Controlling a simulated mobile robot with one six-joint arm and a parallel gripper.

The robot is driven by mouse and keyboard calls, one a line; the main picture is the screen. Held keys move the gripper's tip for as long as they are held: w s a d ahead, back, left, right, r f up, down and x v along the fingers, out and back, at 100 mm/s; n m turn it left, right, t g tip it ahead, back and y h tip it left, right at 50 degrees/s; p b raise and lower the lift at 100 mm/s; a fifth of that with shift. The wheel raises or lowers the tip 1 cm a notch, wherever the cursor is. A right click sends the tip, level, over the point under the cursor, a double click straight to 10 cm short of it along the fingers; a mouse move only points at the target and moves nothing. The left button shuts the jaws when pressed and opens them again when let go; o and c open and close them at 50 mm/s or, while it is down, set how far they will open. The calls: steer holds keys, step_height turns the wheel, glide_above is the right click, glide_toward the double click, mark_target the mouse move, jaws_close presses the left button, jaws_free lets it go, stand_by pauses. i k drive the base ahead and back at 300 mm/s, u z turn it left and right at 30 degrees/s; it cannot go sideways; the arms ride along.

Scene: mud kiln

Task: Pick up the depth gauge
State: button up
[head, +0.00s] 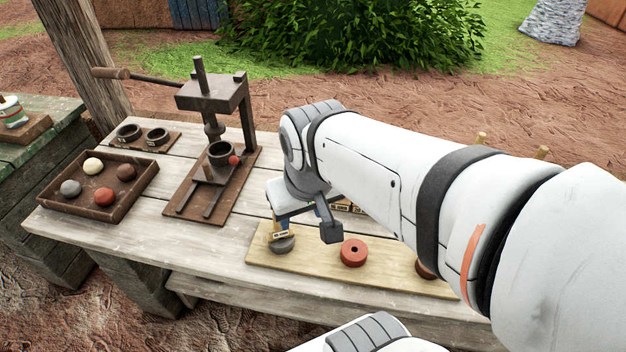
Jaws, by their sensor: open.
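My gripper (305,222) is open and points down over the pale board (310,270) at the front of the table. One dark finger stands at its right, and the other side is partly hidden by the gripper body. A small tan labelled piece (280,235) shows by the left finger, over a dark grey round piece (282,246). This labelled piece may be the depth gauge, but I cannot tell for sure. More small labelled pieces (345,206) lie behind the finger, mostly hidden by my arm.
A red ring (354,253) lies on the board, right of my gripper. A dark press (213,150) with a side lever stands left of it. A brown tray (98,186) holds several balls, with two dark rings (142,134) behind. My arm hides the table's right part.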

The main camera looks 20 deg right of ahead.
mark_target(276, 232)
steer(key=z, duration=1.05)
steer(key=k, duration=1.05)
steer(key=u, duration=0.9)
steer(key=i, duration=1)
steer(key=u, duration=0.05)
